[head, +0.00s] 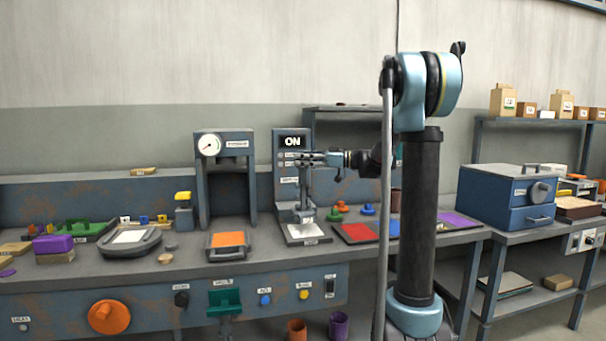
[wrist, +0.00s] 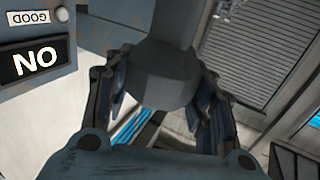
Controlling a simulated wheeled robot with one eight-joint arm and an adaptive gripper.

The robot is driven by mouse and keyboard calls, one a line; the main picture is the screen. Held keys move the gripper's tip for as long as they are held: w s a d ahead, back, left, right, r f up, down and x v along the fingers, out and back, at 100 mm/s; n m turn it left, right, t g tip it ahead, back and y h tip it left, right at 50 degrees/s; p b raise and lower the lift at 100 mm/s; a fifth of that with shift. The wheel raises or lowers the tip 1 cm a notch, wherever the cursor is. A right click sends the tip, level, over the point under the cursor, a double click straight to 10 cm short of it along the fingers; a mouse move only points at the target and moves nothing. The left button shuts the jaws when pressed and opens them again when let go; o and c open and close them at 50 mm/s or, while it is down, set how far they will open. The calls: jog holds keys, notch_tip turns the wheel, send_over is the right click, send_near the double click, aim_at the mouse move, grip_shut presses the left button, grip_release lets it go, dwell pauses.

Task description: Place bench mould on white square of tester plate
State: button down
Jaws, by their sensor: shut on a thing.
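My gripper (head: 308,158) is in front of the upright tester with the lit ON sign (head: 292,141). In the wrist view its fingers are shut on the faceted grey top of what looks like the bench mould (wrist: 165,75), with a stem running on from it. In the head view the mould's grey lower part (head: 304,213) is below the gripper, over the tester plate's white square (head: 306,231). I cannot tell whether its foot touches the plate. The plate's back is partly hidden by it.
A gauge press (head: 199,180) and an orange-topped block (head: 229,240) stand to the left. A blue cabinet (head: 490,190) stands further right.

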aim_at(305, 170)
notch_tip(305, 170, up, 5)
jog(key=shift+f, duration=0.2)
jog(key=shift+s+d+f, duration=0.15)
jog(key=shift+s+f, duration=0.2)
jog(key=shift+f, duration=1.05)
jog(key=shift+s+d+f, duration=0.1)
jog(key=shift+s+f, duration=0.3)
jog(key=shift+f, duration=1.05)
jog(key=shift+s+d+f, duration=0.15)
jog(key=shift+s+f, duration=0.2)
jog(key=shift+f, duration=1.05)
jog(key=shift+f, duration=0.55)
jog(key=c, duration=0.6)
grip_release()
